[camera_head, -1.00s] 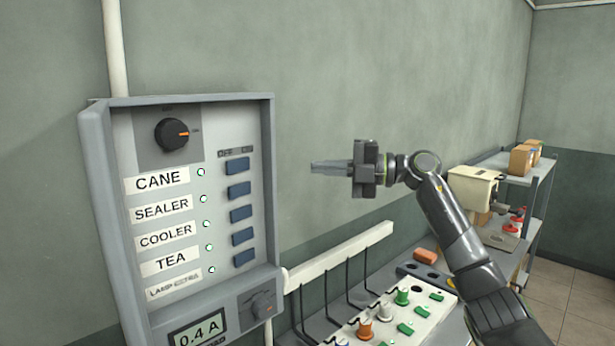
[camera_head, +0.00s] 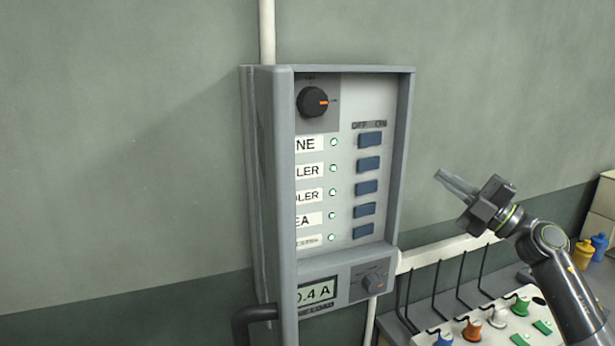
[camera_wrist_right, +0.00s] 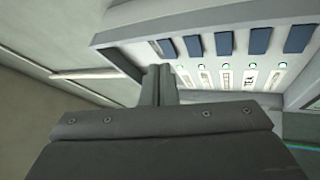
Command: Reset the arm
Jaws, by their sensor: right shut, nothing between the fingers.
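My right gripper (camera_head: 457,184) is shut and empty, to the right of the grey control panel (camera_head: 268,180) and apart from it in the head view. Its closed fingers point left toward the panel. My left gripper is not in view.
Below my right arm is a white board with coloured knobs (camera_head: 471,331) and green pieces. Thin black hooks stand behind it along a white rail (camera_head: 445,252). Yellow and blue bottles (camera_head: 591,248) stand at the far right. The wall left of the panel is bare.

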